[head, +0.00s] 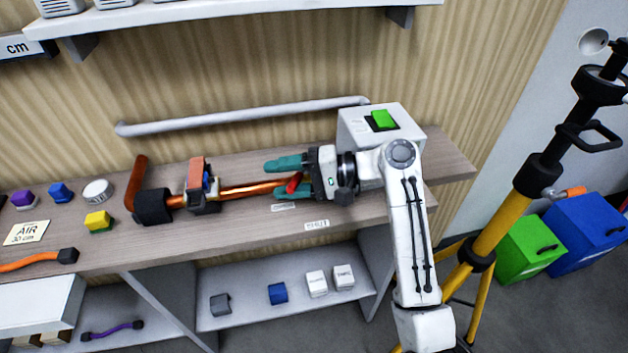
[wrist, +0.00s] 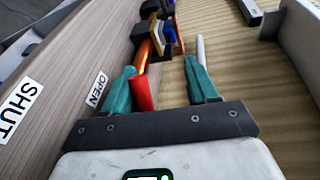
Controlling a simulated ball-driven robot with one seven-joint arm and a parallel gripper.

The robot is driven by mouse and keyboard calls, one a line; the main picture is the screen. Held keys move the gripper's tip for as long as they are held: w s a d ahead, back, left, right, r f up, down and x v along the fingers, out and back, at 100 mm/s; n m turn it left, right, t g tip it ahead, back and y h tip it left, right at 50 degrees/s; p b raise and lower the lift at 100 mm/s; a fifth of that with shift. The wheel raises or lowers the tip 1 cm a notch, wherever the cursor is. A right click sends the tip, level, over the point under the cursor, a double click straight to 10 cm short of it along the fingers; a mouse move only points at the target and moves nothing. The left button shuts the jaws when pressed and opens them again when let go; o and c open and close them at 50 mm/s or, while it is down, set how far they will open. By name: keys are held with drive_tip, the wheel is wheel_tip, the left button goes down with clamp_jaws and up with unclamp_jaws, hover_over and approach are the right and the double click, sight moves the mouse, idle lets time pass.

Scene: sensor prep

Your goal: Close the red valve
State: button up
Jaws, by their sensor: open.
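The red valve handle (head: 294,183) is at the right end of an orange copper pipe (head: 245,190) above the wooden bench. My gripper (head: 285,177) is open, its teal fingers pointing left along the bench. In the wrist view the red handle (wrist: 142,94) is between the fingers (wrist: 158,68), close beside the left one; I cannot tell if they touch. The handle's base is hidden. An OPEN label (wrist: 97,90) and a SHUT label (wrist: 18,108) are on the bench front; the SHUT label (head: 317,225) also shows in the head view.
A white box with a green button (head: 383,119) stands behind my arm. A grey rail (head: 240,117) runs along the wall. Colored blocks, including a yellow one (head: 97,221), lie at left. A yellow and black tripod (head: 483,227) stands at right. The lower shelf (head: 250,315) holds small blocks.

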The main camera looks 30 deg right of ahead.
drive_tip(key=o, duration=0.8)
drive_tip(key=s+r, duration=0.1)
drive_tip(key=r, duration=0.1)
drive_tip(key=s+r, duration=0.1)
drive_tip(key=r, duration=0.2)
drive_tip(key=s+r, duration=0.2)
drive_tip(key=shift+s+d+r+p, duration=0.1)
drive_tip(key=shift+r+p, duration=0.2)
drive_tip(key=shift+p, duration=0.1)
drive_tip(key=s, duration=0.1)
drive_tip(key=s+r, duration=0.1)
drive_tip(key=s, duration=0.1)
drive_tip(key=shift+s+r, duration=0.3)
drive_tip(key=shift+r, duration=0.05)
drive_tip(key=c, duration=0.9)
drive_tip(key=shift+s+r, duration=0.3)
drive_tip(key=shift+s, duration=0.75)
drive_tip(key=shift+s+r, duration=0.35)
drive_tip(key=shift+s, duration=0.65)
drive_tip(key=shift+s+r, duration=0.3)
drive_tip(key=shift+s, duration=0.75)
